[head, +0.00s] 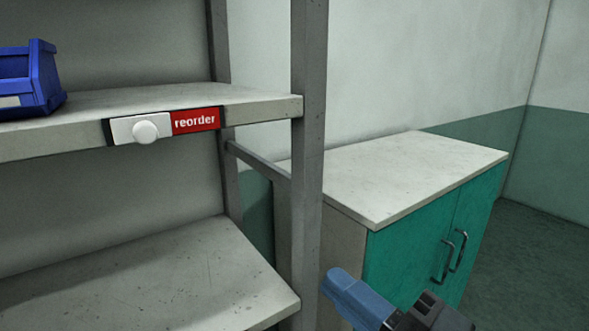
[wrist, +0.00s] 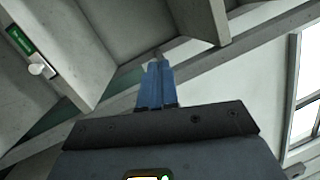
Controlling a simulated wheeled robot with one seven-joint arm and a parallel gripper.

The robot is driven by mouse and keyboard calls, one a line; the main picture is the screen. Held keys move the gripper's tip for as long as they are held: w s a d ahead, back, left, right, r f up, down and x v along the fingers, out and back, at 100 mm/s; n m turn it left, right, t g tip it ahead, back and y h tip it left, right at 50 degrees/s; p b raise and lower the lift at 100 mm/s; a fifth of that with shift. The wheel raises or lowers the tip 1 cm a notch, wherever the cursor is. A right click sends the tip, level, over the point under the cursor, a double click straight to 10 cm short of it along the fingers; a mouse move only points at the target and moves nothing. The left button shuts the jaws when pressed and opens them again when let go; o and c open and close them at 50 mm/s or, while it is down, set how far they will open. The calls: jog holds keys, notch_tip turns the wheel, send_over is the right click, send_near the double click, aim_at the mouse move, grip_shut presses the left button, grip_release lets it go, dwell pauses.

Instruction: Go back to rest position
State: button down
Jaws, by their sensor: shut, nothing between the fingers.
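My gripper (head: 335,283) shows at the bottom of the head view, right of the shelf's upright post and in front of the green cabinet. Its blue fingers point up and left, and it touches nothing that I can see. In the wrist view the blue fingers (wrist: 157,62) are together with nothing between them. Most of my arm is out of the head view.
A grey shelf (head: 255,107) carries a blue bin (head: 47,80) and a red "reorder" label (head: 195,120) beside a white knob (head: 145,132). A metal post (head: 308,130) stands before the cabinet (head: 400,260), whose top is bare. A green label (wrist: 20,39) shows in the wrist view.

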jog(key=s+d+f+n+t+h, duration=0.1)
jog(key=s+d+f+h, duration=0.45)
jog(key=f, duration=0.25)
jog(key=s+d+f+n+h, duration=0.1)
jog(key=s+d+f+h, duration=0.45)
jog(key=f, duration=0.25)
jog(key=s+d+n+h, duration=0.1)
jog(key=s+d+n, duration=0.1)
jog(key=s+n, duration=0.3)
jog(key=s+d+n+g+h, duration=0.1)
jog(key=s+n, duration=0.4)
jog(key=s, duration=0.8)
jog(key=shift+s+d+h, duration=0.3)
jog(key=shift+d+h, duration=0.1)
jog(key=shift+d, duration=0.45)
jog(key=shift+f, duration=0.1)
